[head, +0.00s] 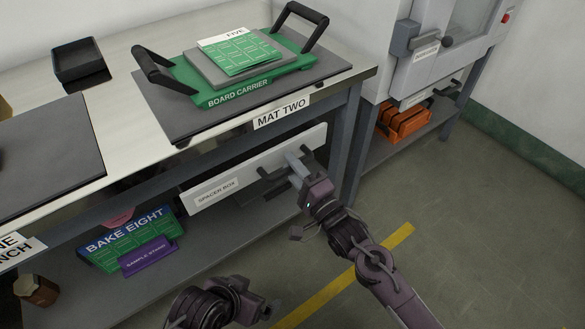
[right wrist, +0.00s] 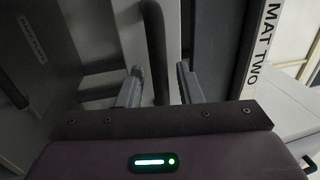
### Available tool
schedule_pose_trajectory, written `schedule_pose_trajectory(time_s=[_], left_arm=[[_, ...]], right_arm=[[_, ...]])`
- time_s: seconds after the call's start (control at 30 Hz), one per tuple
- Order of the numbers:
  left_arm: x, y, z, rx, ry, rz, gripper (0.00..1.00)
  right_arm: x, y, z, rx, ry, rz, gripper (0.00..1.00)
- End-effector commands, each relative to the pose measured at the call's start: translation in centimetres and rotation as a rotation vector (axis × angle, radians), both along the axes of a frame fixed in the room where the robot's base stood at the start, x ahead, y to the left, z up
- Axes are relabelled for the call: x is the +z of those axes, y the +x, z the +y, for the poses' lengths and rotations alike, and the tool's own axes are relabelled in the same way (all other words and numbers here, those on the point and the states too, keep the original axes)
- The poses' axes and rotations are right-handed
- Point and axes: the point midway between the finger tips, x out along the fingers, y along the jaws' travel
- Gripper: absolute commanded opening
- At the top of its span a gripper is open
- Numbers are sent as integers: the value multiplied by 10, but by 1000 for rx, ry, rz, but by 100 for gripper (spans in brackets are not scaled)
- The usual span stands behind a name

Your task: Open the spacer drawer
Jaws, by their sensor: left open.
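The spacer drawer has a white front panel (head: 240,176) labelled SPACER BOX, under the tabletop in the head view. I cannot tell whether it stands out from the bench at all. Its dark bar handle (right wrist: 154,45) runs up the right wrist view. My right gripper (head: 296,172) is at the right part of the panel. Its two fingers (right wrist: 160,88) are apart, one on each side of the handle, with a visible gap at least on the right. My left gripper (head: 264,302) is open and empty, low in the head view, away from the drawer.
A green board carrier (head: 238,97) with black handles sits on mat two (head: 165,117) above the drawer. The lower shelf (head: 150,285) holds a BAKE EIGHT box (head: 125,238). A table leg (head: 350,150) stands right of the drawer. Floor in front is clear.

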Motion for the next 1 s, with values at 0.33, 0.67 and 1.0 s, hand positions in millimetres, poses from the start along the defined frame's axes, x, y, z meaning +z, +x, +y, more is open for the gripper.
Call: schedule_pose_trajectory(time_s=[0.33,0.67,1.0], left_arm=[[0,0,-1,-2,-3,-4,100],[0,0,-1,-2,-3,-4,100],[4,-1,1,2,3,7,100]], right_arm=[[1,3,2,0,0,0,29],[1,3,2,0,-1,1,0],[2,-1,-1,-1,0,2,0]])
